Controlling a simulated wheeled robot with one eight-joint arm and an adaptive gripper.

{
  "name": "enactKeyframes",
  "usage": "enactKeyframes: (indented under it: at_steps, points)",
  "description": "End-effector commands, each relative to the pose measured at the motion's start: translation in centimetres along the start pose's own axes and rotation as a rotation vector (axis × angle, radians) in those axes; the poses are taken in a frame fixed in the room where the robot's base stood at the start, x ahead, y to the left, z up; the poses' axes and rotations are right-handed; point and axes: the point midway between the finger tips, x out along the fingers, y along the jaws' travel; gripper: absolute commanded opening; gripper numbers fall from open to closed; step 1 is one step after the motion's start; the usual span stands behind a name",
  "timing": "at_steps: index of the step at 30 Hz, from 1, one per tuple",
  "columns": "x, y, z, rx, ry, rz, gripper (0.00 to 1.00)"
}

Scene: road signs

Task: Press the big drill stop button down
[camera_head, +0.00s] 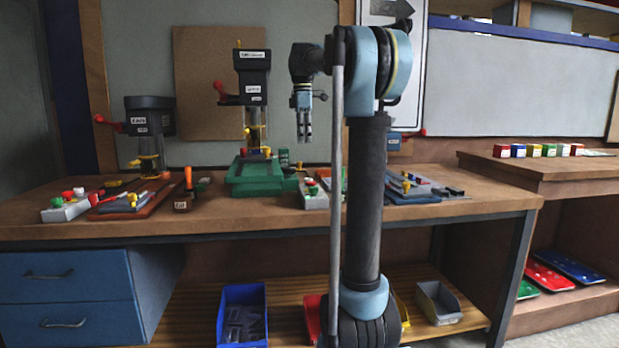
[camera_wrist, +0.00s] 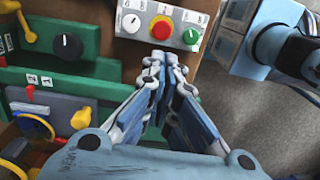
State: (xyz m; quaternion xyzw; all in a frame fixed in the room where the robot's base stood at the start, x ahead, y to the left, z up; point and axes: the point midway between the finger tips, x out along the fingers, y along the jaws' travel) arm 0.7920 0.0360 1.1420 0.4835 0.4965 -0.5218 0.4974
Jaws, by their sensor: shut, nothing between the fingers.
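A grey control box (camera_wrist: 170,15) lies at the top of the wrist view, with a red stop button (camera_wrist: 161,28) in a yellow surround between a dial and a green knob. In the head view the box (camera_head: 316,194) sits on the bench right of the green-based big drill (camera_head: 257,170), partly hidden by my arm. My gripper (camera_head: 304,138) points down above this box, apart from it. In the wrist view my shut, empty fingertips (camera_wrist: 165,56) appear just below the red button in the picture. The button's height cannot be told.
The green drill base with a black dial (camera_wrist: 68,46) is close on the left in the wrist view. A smaller drill (camera_head: 149,125) and another control box (camera_head: 66,206) stand farther left. A machine with blue parts (camera_head: 408,188) is on the right.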

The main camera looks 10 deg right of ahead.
Motion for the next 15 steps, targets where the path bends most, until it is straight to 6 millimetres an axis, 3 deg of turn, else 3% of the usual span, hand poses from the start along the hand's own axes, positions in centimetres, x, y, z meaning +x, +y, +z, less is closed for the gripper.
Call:
enactKeyframes:
  at_steps: [15]
  points:
    - [0.03,0.4,0.4,-0.011,0.0,-0.003,0.0]
